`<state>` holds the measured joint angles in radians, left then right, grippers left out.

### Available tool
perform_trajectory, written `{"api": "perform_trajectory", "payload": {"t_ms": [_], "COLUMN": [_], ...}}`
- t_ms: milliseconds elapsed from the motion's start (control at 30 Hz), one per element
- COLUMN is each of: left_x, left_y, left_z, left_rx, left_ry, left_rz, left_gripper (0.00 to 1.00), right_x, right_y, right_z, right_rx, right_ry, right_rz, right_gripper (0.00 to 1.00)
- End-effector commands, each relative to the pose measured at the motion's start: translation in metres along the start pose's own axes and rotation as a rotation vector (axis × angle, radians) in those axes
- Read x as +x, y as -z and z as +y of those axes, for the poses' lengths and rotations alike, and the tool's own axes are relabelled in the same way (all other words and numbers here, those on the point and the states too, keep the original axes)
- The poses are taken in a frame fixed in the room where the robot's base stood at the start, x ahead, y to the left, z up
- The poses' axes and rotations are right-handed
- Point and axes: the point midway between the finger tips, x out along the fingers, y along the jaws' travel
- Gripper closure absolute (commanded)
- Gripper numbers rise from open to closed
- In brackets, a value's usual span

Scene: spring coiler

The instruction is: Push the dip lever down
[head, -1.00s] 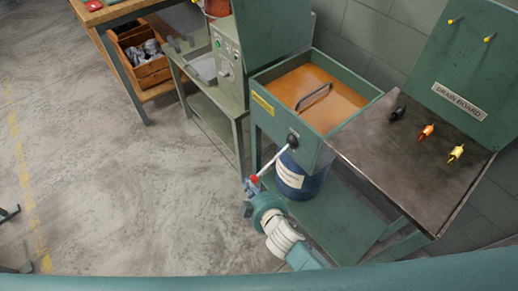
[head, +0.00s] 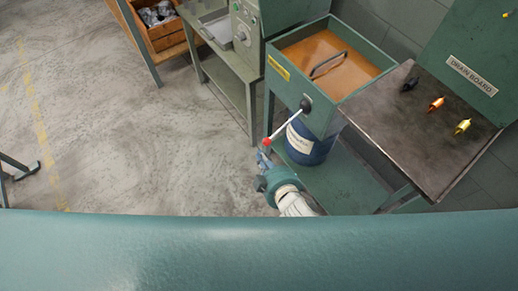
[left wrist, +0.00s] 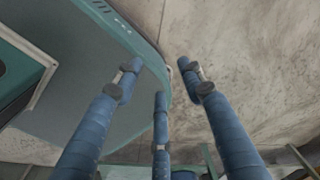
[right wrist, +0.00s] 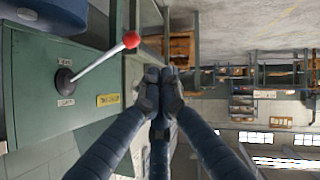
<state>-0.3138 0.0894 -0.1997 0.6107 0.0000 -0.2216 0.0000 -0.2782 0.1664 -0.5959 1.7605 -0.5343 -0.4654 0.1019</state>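The dip lever (head: 285,125) is a pale rod with a red ball knob, on a dark round pivot on the front of the green dip tank (head: 282,95). In the head view it slants down and left from the pivot. My right gripper (head: 262,163) is just below the red knob. In the right wrist view the lever (right wrist: 98,60) shows whole, its knob up and left of my right fingertips (right wrist: 160,80). Those fingers are together, with nothing seen between them; contact with the knob is not clear. My left gripper (left wrist: 160,85) has its fingers spread and empty.
The tank holds orange liquid and a handle. A drain board (head: 420,125) with several small coloured pieces stands at its right. A blue drum (head: 310,142) stands under the tank. A green bench (head: 225,70) stands left of it. The floor at left is mostly clear.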

Motion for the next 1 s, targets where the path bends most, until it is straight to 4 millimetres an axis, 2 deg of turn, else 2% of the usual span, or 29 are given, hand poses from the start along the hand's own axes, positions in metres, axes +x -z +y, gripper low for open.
{"api": "perform_trajectory", "payload": {"t_ms": [100, 300, 700, 1000], "left_x": [0.003, 0.004, 0.004, 0.004], "left_y": [0.009, 0.034, 0.020, 0.017], "left_z": [0.002, 0.009, 0.008, 0.004], "left_rx": [-0.002, -0.006, -0.005, -0.003], "left_ry": [-0.002, -0.009, -0.009, -0.005], "left_rz": [0.012, 0.047, 0.027, 0.023], "left_gripper": [0.60, 0.60, 0.60, 0.60], "right_x": [-0.022, -0.042, -0.045, -0.044], "right_y": [-0.002, 0.000, 0.000, -0.002], "right_z": [-0.004, -0.006, -0.006, -0.006], "right_rx": [0.001, 0.001, 0.000, 0.001], "right_ry": [0.002, 0.001, 0.000, 0.002], "right_rz": [-0.001, 0.001, 0.001, -0.003], "right_gripper": [1.00, 1.00, 1.00, 1.00]}}
